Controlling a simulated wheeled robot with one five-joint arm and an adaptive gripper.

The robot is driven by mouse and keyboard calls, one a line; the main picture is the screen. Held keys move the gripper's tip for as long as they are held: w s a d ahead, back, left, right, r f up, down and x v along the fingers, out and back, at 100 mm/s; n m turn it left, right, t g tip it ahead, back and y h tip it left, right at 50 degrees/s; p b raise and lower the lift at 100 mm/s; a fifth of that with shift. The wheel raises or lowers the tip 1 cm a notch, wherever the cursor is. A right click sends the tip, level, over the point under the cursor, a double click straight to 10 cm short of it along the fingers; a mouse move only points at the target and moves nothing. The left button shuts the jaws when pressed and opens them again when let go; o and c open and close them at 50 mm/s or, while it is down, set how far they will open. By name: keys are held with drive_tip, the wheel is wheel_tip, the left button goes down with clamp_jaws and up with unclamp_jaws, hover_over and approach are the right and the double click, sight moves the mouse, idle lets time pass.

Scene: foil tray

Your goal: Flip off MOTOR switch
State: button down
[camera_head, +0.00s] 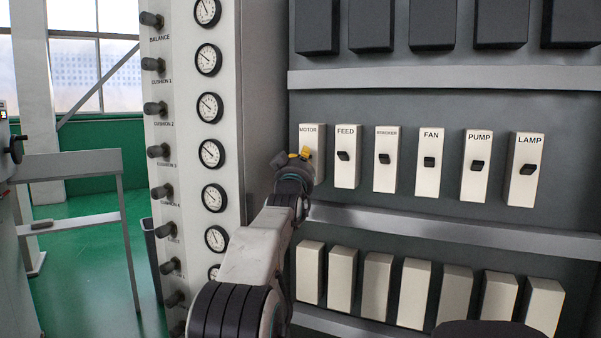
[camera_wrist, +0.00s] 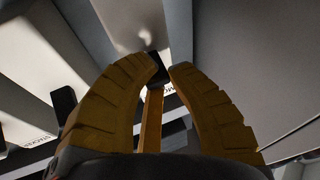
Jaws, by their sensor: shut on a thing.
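The MOTOR switch is a pale upright box (camera_head: 312,131) labelled MOTOR, at the left end of a row of labelled switches in the head view. My gripper (camera_head: 299,154) is in front of it and hides its toggle in that view. In the wrist view, the two yellow fingers (camera_wrist: 163,76) are closed around a small dark toggle (camera_wrist: 155,60) on the pale switch box (camera_wrist: 135,25). The toggle's exact tilt is hard to tell, as the fingers cover much of it.
A gauge panel (camera_head: 190,120) stands to the left.

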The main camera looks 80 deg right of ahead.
drive_tip(key=shift+s+d+f+h+b, duration=0.1)
drive_tip(key=shift+s+f+h+b, duration=0.15)
drive_tip(key=shift+f+h+b, duration=0.55)
drive_tip(key=shift+r, duration=0.35)
drive_tip(key=c, duration=1.4)
unclamp_jaws()
drive_tip(key=shift+s, duration=0.15)
drive_tip(key=o, duration=0.4)
drive_tip(key=shift+r, duration=0.15)
drive_tip(key=shift+w+a, duration=0.2)
drive_tip(key=shift+v, duration=5.9)
drive_tip(key=shift+o, duration=0.2)
drive_tip(key=shift+r, duration=0.15)
